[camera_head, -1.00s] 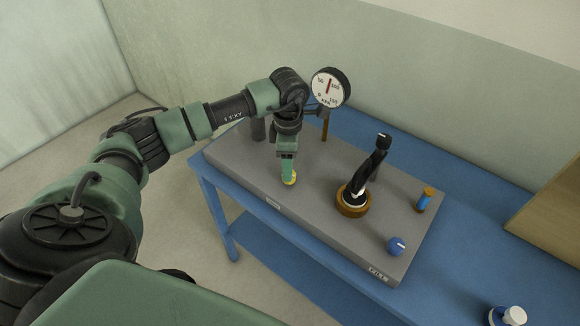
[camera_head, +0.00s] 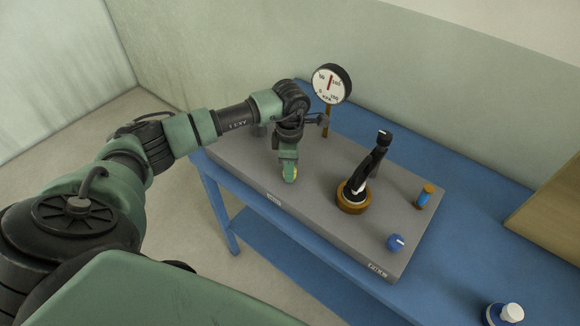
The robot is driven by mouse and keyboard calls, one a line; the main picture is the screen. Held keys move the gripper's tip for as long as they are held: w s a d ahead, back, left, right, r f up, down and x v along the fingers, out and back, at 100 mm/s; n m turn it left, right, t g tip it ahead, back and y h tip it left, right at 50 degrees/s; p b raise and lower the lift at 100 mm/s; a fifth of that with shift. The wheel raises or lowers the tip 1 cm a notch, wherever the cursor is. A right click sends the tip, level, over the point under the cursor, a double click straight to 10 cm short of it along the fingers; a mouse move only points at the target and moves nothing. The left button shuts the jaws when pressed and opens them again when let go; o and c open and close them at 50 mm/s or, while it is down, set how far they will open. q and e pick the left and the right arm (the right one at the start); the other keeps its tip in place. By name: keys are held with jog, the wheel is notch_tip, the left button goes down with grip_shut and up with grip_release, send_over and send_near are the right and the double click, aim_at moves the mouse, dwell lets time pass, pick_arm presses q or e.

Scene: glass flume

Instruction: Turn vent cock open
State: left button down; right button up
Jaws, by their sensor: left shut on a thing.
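My left gripper (camera_head: 289,170) points down at the front left part of the grey panel (camera_head: 323,217). It is shut on a small yellow-green knob (camera_head: 291,174), which its fingers mostly hide. I cannot tell from its look whether this knob is the vent cock. A blue knob (camera_head: 396,242) with a white mark sits at the panel's front right. A black lever (camera_head: 371,169) stands tilted on a round brass base at the panel's middle right. My right gripper is not in view.
A round dial gauge (camera_head: 330,84) with a red needle stands on a post behind my left gripper. The blue table (camera_head: 465,236) holds a white-capped blue jar (camera_head: 506,315) at the front right.

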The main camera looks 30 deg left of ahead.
pick_arm(q)
jog(key=shift+n, duration=0.3)
jog(key=n+b, duration=0.2)
jog(key=shift+f+n, duration=0.1)
jog(key=shift+n, duration=0.3)
jog(key=n+b, duration=0.1)
jog(key=n, duration=0.3)
jog(key=shift+w+b, duration=0.1)
jog(key=shift+b, duration=0.2)
jog(key=n+b, duration=0.1)
jog(key=n, duration=0.9)
jog(key=shift+b, duration=0.4)
jog(key=shift+n, duration=0.3)
jog(key=c, duration=1)
grip_release()
